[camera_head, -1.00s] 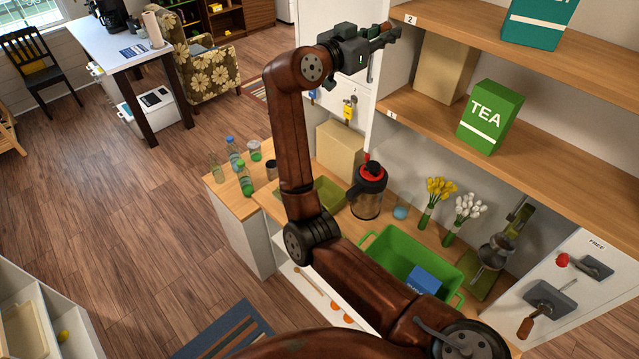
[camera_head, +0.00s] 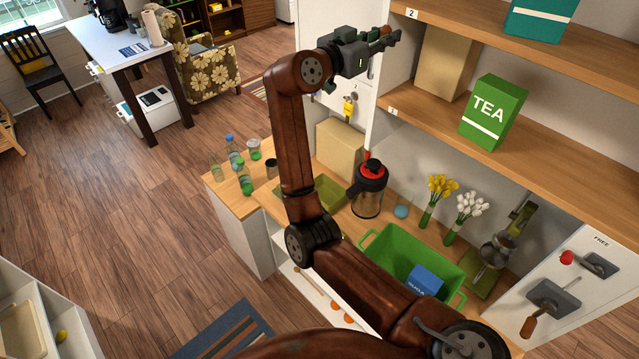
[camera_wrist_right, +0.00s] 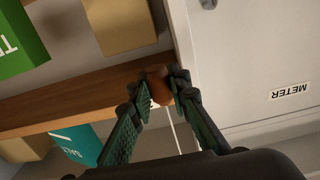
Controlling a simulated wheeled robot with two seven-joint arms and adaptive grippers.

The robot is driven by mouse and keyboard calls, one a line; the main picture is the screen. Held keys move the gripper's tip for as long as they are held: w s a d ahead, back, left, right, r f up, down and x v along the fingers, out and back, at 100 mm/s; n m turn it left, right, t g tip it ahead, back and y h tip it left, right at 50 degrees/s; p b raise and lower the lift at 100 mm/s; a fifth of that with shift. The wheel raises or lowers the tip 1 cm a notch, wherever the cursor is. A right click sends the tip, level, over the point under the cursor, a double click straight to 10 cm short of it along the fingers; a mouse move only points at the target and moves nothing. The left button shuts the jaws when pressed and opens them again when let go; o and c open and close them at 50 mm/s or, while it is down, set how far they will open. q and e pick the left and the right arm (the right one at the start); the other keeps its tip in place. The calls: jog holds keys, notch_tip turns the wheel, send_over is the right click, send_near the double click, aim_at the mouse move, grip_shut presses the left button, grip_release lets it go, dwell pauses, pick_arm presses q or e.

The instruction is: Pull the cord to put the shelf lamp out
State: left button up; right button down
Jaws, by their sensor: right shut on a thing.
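My right gripper (camera_head: 388,40) is raised beside the left end of the shelves, in front of the white cabinet side. In the right wrist view its fingers (camera_wrist_right: 160,92) are shut on a brown, rounded cord knob (camera_wrist_right: 158,80). A thin white cord (camera_wrist_right: 174,130) runs from the knob across that view and passes out of sight behind the gripper's body. The knob shows only as a small reddish-brown patch in the head view. I cannot make out the shelf lamp in either view. My left gripper is not in view.
The wooden shelf (camera_head: 560,165) holds a green TEA box (camera_head: 493,112) and a cardboard box (camera_head: 443,62) close to my right gripper. Below are a counter with a flask (camera_head: 368,192), flowers and a green crate (camera_head: 375,248). A white METER panel (camera_wrist_right: 260,60) stands beside the fingers.

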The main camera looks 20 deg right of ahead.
jog(key=shift+f, duration=0.3)
jog(key=shift+r, duration=0.15)
jog(key=shift+r+p, duration=0.8)
jog(key=shift+r, duration=0.4)
jog(key=c, duration=1.5)
grip_release()
